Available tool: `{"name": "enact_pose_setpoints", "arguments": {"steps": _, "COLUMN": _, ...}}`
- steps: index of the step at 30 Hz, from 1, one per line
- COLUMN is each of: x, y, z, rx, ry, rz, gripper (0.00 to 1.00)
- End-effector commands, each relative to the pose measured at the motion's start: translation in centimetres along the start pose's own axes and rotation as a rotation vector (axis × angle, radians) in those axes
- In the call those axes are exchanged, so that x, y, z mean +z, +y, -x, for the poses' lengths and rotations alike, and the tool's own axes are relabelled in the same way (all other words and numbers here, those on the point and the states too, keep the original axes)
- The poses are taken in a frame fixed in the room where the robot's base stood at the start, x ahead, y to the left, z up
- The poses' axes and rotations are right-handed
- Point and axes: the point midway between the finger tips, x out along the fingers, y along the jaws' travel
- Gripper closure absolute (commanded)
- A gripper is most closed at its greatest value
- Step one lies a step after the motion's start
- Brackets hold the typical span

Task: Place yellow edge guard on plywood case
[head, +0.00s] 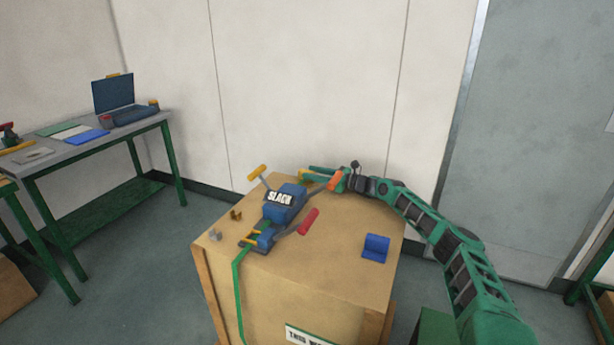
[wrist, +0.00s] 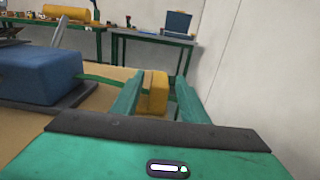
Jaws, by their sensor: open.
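The plywood case (head: 275,290) stands in the middle of the head view. The yellow edge guard (wrist: 155,94) shows in the wrist view between my two green fingers, at the far edge of the case top. A green strap comes to it from the left. My gripper (head: 306,173) is open over the back edge of the case, its fingers either side of the guard (wrist: 158,80). I cannot tell whether a finger touches it. The guard's lower part is partly hidden by my gripper.
A blue tensioner marked SLACK (head: 284,200) with yellow, red and orange handles sits on the case top. A blue edge guard (head: 376,247) lies at its right. Small brass pieces (head: 236,214) lie at the left.

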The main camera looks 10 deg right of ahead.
Motion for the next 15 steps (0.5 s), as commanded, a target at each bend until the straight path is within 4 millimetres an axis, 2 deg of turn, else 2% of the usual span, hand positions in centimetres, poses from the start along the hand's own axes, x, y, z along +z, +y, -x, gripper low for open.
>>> {"name": "enact_pose_setpoints", "arguments": {"steps": 1, "x": 0.0, "y": -0.1, "z": 1.2, "rx": -0.003, "ry": 0.0, "rz": 0.0, "gripper": 0.6}}
{"name": "enact_pose_setpoints", "arguments": {"steps": 7, "x": 0.0, "y": -0.1, "z": 4.9, "rx": -0.002, "ry": 0.001, "rz": -0.001, "gripper": 0.6}}
{"name": "enact_pose_setpoints", "arguments": {"steps": 15, "x": -0.1, "y": 0.1, "z": 8.4, "rx": 0.001, "ry": 0.001, "rz": -0.002, "gripper": 0.6}}
